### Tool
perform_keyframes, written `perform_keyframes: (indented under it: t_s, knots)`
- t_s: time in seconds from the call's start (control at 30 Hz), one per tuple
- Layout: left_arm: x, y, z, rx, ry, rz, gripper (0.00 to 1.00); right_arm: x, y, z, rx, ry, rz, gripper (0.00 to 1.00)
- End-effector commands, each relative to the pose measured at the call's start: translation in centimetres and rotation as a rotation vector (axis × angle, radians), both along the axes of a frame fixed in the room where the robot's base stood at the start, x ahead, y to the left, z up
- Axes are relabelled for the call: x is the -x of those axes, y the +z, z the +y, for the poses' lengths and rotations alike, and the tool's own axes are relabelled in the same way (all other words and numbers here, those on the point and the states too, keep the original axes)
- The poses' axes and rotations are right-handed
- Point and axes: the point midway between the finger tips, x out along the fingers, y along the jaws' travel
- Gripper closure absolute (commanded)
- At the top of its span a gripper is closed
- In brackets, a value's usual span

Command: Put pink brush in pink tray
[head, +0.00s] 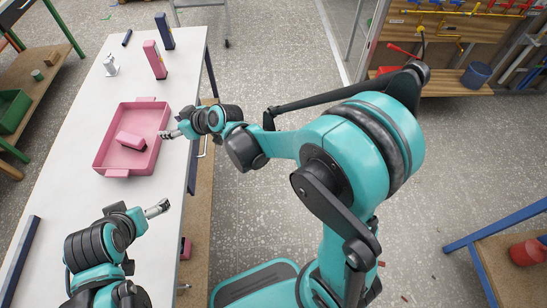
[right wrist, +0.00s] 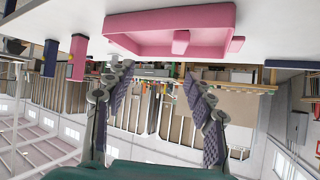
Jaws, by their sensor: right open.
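The pink tray (head: 101,160) lies on the white table. A pink block-like object, apparently the pink brush (head: 130,141), lies inside it. The tray (right wrist: 120,22) and the brush (right wrist: 181,42) also show at the top of the right wrist view, which is upside down. My right gripper (head: 169,134) is at the tray's right side, open and empty, apart from the brush. Its two fingers (right wrist: 158,110) are spread in the wrist view. My left gripper (head: 157,208) is over the table, nearer than the tray; its jaw gap is not clear.
A tall pink box (head: 154,60) and a tall blue box (head: 164,32) stand at the table's far end, near a small white item (head: 110,65). A dark blue bar (head: 22,250) lies along the near left edge. The table between tray and boxes is clear.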

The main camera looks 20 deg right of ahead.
Motion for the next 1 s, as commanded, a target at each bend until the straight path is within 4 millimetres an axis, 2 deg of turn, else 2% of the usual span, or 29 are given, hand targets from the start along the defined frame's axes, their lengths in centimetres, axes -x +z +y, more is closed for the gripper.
perform_keyframes:
  t_s: [0.03, 0.2, 0.33, 0.5, 0.6, 0.7, 0.8, 1.0]
  knots:
    - [0.0, 0.0, 0.0, 0.000, 0.000, 0.000, 0.00, 1.7, 1.1, -2.1, 0.018, -0.039, 0.030, 0.46]
    - [0.0, 0.0, 0.0, 0.000, 0.000, 0.000, 0.00, 7.7, 3.2, -8.7, 0.071, -0.193, 0.141, 0.46]
    - [0.0, 0.0, 0.0, 0.000, 0.000, 0.000, 0.00, 12.9, 3.5, -13.5, 0.112, -0.327, 0.217, 0.46]
    - [0.0, 0.0, 0.0, 0.000, 0.000, 0.000, 0.00, 19.3, 2.6, -18.8, 0.153, -0.501, 0.294, 0.46]
    - [0.0, 0.0, 0.0, 0.000, 0.000, 0.000, 0.00, 21.9, 1.9, -20.8, 0.169, -0.578, 0.321, 0.46]
    - [0.0, 0.0, 0.0, 0.000, 0.000, 0.000, 0.00, 23.5, 1.5, -22.0, 0.177, -0.627, 0.336, 0.46]
    - [0.0, 0.0, 0.0, 0.000, 0.000, 0.000, 0.00, 24.1, 1.3, -22.5, 0.182, -0.648, 0.343, 0.46]
    - [0.0, 0.0, 0.0, 0.000, 0.000, 0.000, 0.00, 24.1, 1.3, -22.6, 0.182, -0.651, 0.343, 0.46]
